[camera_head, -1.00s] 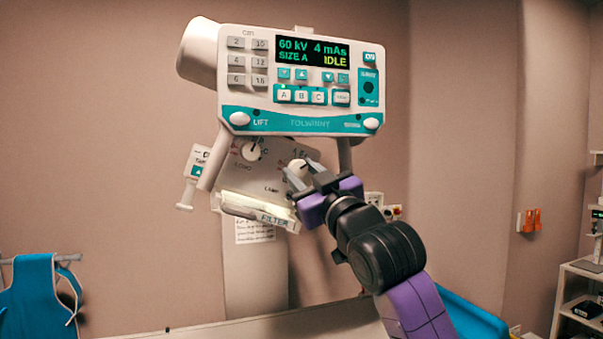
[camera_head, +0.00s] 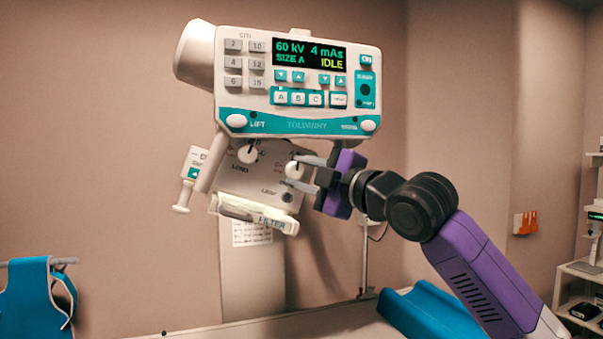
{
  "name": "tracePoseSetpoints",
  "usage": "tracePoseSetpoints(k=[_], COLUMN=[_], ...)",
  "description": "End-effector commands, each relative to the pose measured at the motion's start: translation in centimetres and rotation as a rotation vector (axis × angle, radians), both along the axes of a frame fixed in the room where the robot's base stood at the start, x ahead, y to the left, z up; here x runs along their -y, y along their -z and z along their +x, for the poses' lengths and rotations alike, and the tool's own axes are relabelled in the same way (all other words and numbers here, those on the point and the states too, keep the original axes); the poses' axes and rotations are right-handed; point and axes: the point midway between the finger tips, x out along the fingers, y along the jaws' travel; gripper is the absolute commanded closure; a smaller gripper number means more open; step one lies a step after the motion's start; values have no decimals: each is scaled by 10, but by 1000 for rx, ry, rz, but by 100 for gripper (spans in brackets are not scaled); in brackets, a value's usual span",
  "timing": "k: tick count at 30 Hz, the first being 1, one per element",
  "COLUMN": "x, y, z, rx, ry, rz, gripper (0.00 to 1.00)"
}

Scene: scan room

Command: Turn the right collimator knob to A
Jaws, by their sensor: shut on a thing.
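The right collimator knob (camera_head: 293,170) is a round white dial with a dark pointer mark, on the light panel below the control box. My gripper (camera_head: 304,174) reaches it from the right and its two grey fingers are shut on the knob, one above and one below. The letters around this knob are partly covered by the fingers and too small to read. The left collimator knob (camera_head: 247,153) is a similar white dial to the left. The control box display (camera_head: 310,54) reads 60 kV, 4 mAs, SIZE A, IDLE.
The control box (camera_head: 300,125) hangs close above my gripper. A white bar labelled FILTER (camera_head: 255,216) sticks out below the knobs. A thin stand (camera_head: 365,265) is behind my arm. A blue apron (camera_head: 28,302) hangs at the left, and shelves (camera_head: 575,285) stand at the right.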

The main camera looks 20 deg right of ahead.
Motion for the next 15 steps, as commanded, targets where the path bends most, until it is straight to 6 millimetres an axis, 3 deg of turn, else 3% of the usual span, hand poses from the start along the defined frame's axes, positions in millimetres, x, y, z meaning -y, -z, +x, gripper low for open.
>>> tracePoseSetpoints(k=[15], x=[-1], y=[0], z=[0], rx=[-2], ry=[-2], rz=[-127], gripper=[100])
